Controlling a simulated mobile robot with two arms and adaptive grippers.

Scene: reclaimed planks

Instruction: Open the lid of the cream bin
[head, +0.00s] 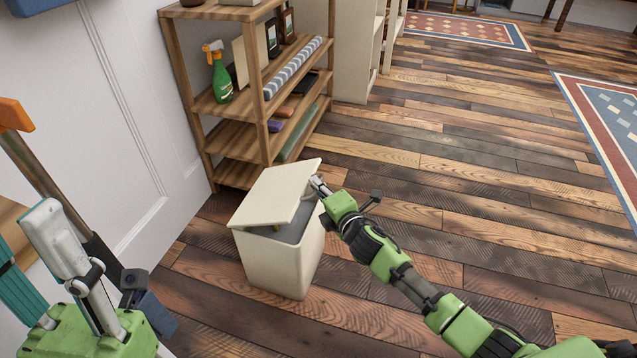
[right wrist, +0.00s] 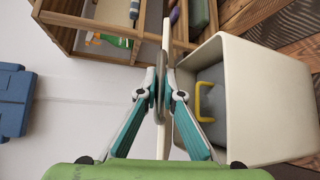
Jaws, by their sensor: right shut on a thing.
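The cream bin (head: 280,265) stands upright on the plank floor, its grey inside showing in the gap under the raised lid. The cream lid (head: 275,195) is tilted up, its right side higher. My right gripper (head: 319,185) is at the lid's right edge. A yellow handle (right wrist: 206,100) shows inside the bin. My left gripper (head: 30,235) is at the lower left, its fingers apart and empty.
A wooden shelf (head: 225,140) stands close behind the bin, with a green spray bottle (head: 221,80) on it. A white wall (head: 130,130) runs along the left. An orange-topped pole (head: 45,180) is at far left. The floor to the right is clear.

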